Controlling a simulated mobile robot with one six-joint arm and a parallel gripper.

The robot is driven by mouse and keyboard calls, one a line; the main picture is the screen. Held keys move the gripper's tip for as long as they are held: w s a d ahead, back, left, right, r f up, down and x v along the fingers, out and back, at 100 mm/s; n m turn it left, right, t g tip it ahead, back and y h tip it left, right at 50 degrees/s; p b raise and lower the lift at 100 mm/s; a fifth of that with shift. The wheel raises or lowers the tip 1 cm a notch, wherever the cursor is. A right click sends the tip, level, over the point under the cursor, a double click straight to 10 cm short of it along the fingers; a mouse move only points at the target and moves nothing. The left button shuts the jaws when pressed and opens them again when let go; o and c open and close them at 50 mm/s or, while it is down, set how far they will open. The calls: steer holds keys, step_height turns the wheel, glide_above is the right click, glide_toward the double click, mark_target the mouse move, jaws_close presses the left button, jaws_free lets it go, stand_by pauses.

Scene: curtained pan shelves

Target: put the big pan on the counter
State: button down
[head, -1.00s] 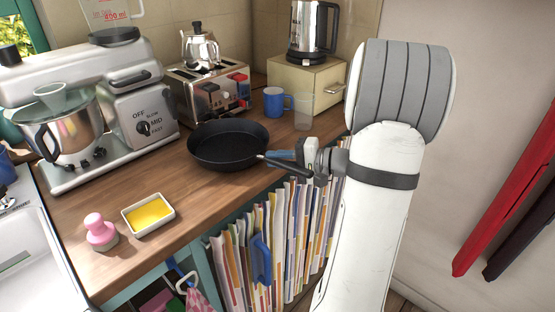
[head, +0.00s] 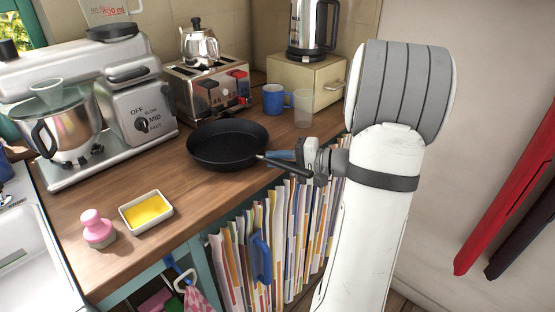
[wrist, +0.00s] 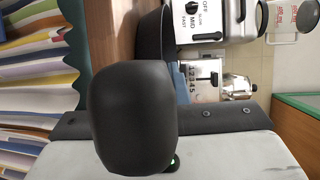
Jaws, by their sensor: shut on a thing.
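The big black pan (head: 228,146) is level over the wooden counter's front part, in the middle of the head view. Its handle points right, toward the counter's front edge. My gripper (head: 298,157) is shut on the handle, just past that edge. I cannot tell whether the pan's base touches the counter (head: 110,190). In the wrist view a large dark rounded shape (wrist: 132,95), likely the handle end, hides much of the middle, and part of the dark pan (wrist: 152,40) shows behind it.
A toaster (head: 207,88), blue mug (head: 273,100), clear glass (head: 303,108) and bread box (head: 305,82) stand behind the pan. A mixer (head: 80,110) is at left. Folders (head: 290,220) fill the shelf below.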

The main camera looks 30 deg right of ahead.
steer(key=c, duration=1.3)
jaws_free()
steer(key=shift+f, duration=0.1)
steer(key=shift+c, duration=0.5)
steer(key=c, duration=0.3)
steer(key=shift+s+d, duration=0.1)
steer(key=shift+s, duration=0.05)
steer(key=b+v, duration=0.1)
steer(key=v, duration=1.3)
steer(key=shift+s+d, duration=0.3)
